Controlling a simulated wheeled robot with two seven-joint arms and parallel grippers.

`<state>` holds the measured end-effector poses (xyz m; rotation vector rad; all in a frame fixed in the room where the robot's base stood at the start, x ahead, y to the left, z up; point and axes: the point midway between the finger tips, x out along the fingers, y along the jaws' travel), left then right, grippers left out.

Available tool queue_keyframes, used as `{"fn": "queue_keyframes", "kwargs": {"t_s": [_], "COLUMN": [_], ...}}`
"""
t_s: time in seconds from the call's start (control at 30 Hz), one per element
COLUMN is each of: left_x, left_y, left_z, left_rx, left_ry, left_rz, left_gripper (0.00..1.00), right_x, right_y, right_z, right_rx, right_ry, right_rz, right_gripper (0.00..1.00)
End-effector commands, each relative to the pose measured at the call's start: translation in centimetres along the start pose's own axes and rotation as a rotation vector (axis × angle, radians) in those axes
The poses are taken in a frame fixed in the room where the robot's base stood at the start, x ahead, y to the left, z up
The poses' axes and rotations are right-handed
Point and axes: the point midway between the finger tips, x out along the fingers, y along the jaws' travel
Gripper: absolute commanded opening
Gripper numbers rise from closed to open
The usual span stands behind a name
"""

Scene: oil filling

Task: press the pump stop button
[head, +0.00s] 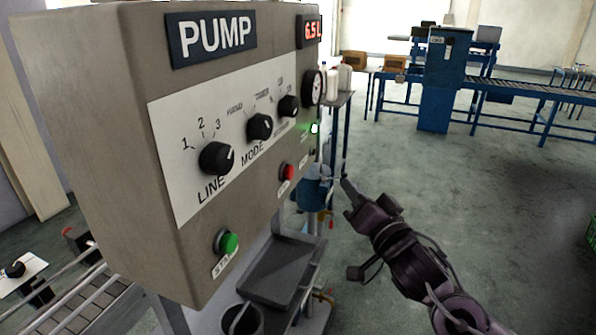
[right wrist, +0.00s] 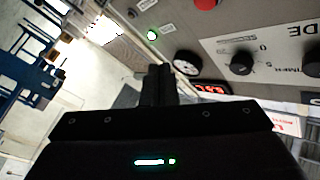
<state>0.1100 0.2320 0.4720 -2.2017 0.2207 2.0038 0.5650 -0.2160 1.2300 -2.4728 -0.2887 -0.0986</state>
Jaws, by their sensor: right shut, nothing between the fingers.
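The pump panel (head: 90,130) is a grey box at the left in the head view. Its red button (head: 287,172) sits at the lower right of the front face and also shows at the top of the right wrist view (right wrist: 206,3). A green button (head: 228,242) is lower on the same face. My right gripper (head: 347,187) is shut and empty, right of the red button and apart from it. In the right wrist view its closed fingers (right wrist: 159,82) point toward the panel. My left gripper is not in view.
Three black knobs, one being the line knob (head: 216,158), stick out from the panel. A red display (head: 312,30) reads 6.5 L. A dark tray (head: 282,270) and a bucket (head: 242,320) are below. Open floor lies to the right, with a blue conveyor (head: 520,95) behind.

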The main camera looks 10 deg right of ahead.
Motion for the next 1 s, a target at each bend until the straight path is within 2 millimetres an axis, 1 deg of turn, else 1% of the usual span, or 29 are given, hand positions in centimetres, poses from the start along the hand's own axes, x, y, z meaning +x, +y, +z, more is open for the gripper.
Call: {"fn": "queue_keyframes", "kwargs": {"t_s": [0.07,0.33,0.47,0.57,0.9,1.0], "left_x": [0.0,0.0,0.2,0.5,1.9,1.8], "left_y": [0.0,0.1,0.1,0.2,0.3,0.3], "left_z": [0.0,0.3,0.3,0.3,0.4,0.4], "left_rx": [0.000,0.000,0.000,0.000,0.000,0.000], "left_ry": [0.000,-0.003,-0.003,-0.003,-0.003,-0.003], "left_rz": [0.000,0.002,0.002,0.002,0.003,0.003], "left_gripper": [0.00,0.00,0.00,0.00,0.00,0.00], "right_x": [-0.1,0.0,0.3,1.0,4.3,5.1], "right_y": [-0.2,-0.2,-0.3,-0.7,-3.3,-3.8], "right_z": [-0.1,-0.1,0.2,0.6,3.1,3.6], "right_rx": [0.003,0.002,0.003,0.005,0.004,0.006], "right_ry": [0.001,0.001,0.003,0.006,0.004,0.003], "right_rz": [-0.004,-0.003,-0.003,-0.003,-0.007,-0.003], "right_gripper": [0.00,0.00,0.00,0.00,0.00,0.00]}}
